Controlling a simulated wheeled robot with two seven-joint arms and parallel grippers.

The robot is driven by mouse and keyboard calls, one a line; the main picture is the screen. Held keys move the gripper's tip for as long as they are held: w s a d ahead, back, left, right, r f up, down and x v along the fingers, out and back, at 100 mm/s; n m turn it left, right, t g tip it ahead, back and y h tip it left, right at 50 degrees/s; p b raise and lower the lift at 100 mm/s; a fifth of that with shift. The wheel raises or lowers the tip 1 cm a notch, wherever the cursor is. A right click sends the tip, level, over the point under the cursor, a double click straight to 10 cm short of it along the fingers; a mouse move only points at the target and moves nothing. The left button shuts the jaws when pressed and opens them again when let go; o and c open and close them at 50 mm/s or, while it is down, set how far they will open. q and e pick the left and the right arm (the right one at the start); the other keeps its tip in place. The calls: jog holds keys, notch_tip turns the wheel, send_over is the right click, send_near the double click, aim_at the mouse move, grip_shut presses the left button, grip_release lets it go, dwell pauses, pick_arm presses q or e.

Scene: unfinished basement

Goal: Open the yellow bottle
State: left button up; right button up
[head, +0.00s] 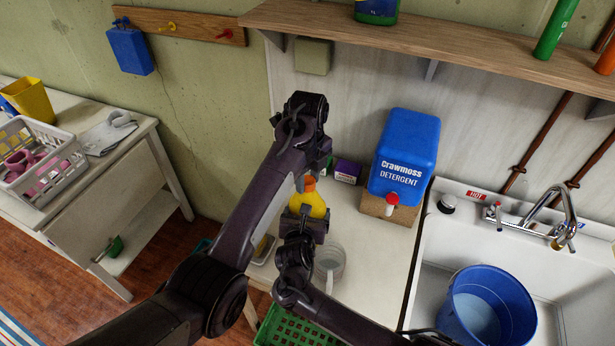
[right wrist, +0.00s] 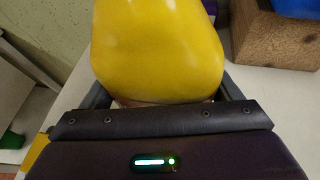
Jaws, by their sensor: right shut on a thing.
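The yellow bottle (head: 312,204) with an orange cap (head: 309,183) is roughly upright in the head view, above the white counter's left part. My right gripper (head: 306,214) is shut on the bottle's body. In the right wrist view the yellow body (right wrist: 157,50) fills the space between the two fingers. My left gripper (head: 318,165) is bent down just above and behind the cap. My left arm covers much of it, so I cannot see whether its fingers are apart or touch the cap.
A blue detergent container (head: 405,150) stands on a block right of the bottle. A clear cup (head: 330,262) and a small purple box (head: 347,171) are close by. A green crate (head: 300,328) is below. The sink holds a blue bucket (head: 487,306). A shelf (head: 440,40) hangs above.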

pick_arm(q)
jog(key=shift+c, duration=1.2)
jog(key=n, duration=1.3)
jog(key=shift+r, duration=0.1)
jog(key=n, duration=0.4)
jog(key=o, duration=1.1)
